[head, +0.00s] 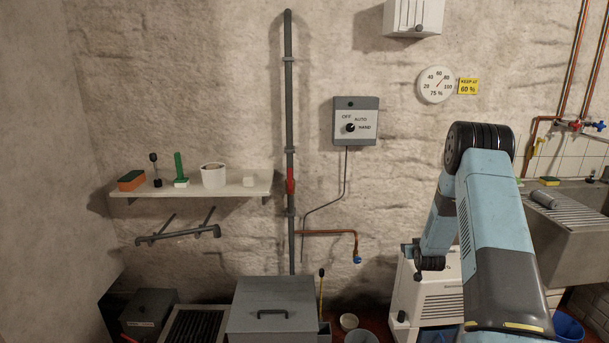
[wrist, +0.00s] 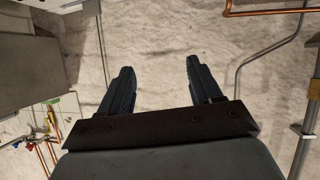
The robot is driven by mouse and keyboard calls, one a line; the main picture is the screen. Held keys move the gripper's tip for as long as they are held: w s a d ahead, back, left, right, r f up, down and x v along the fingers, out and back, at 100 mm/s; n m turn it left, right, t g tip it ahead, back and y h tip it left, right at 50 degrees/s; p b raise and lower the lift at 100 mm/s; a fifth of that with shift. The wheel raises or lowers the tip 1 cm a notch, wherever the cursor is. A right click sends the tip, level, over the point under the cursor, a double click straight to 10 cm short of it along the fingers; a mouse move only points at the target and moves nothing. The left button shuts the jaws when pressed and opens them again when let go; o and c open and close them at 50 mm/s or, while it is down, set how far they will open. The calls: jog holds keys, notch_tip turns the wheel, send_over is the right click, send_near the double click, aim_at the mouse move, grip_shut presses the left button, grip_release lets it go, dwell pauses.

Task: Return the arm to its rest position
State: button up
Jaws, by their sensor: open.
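My blue arm (head: 490,215) rises from the bottom right of the head view, bends at a black upper joint and hangs down to its left. My gripper (head: 409,252) is at the lower end, in front of a white appliance (head: 440,288), with its fingers small and partly hidden in the head view. In the wrist view my gripper (wrist: 157,75) shows two dark fingers spread apart. Nothing is between them; the rough pale wall lies beyond.
A shelf (head: 240,187) with several small items is on the left wall. A grey switch box (head: 356,121) and a copper pipe with a blue tap (head: 357,259) are left of my arm. A sink (head: 580,228) is at the right. A grey lidded box (head: 270,293) stands below.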

jog(key=s+a+r+g, duration=0.1)
jog(key=s+a+r, duration=0.2)
jog(key=r, duration=0.7)
jog(key=s+a+r+g, duration=0.1)
jog(key=s+a+r, duration=0.1)
jog(key=r, duration=0.7)
jog(key=s+a+r+g, duration=0.1)
jog(key=s+a+r, duration=0.2)
jog(key=s+r, duration=0.35)
jog(key=s+a+r, duration=0.3)
jog(key=s+r, duration=0.3)
jog(key=r, duration=0.1)
jog(key=s+a+r+g, duration=0.1)
jog(key=s+a+r, duration=0.1)
jog(key=s, duration=1)
jog(key=s+a+r+g+y, duration=0.1)
jog(key=s+a+r, duration=0.2)
jog(key=s, duration=0.9)
jog(key=s+a+r+g, duration=0.2)
jog(key=s+r, duration=0.1)
jog(key=s, duration=0.9)
jog(key=shift+s+a+y, duration=0.25)
jog(key=shift+a+y, duration=0.1)
jog(key=shift+y, duration=0.05)
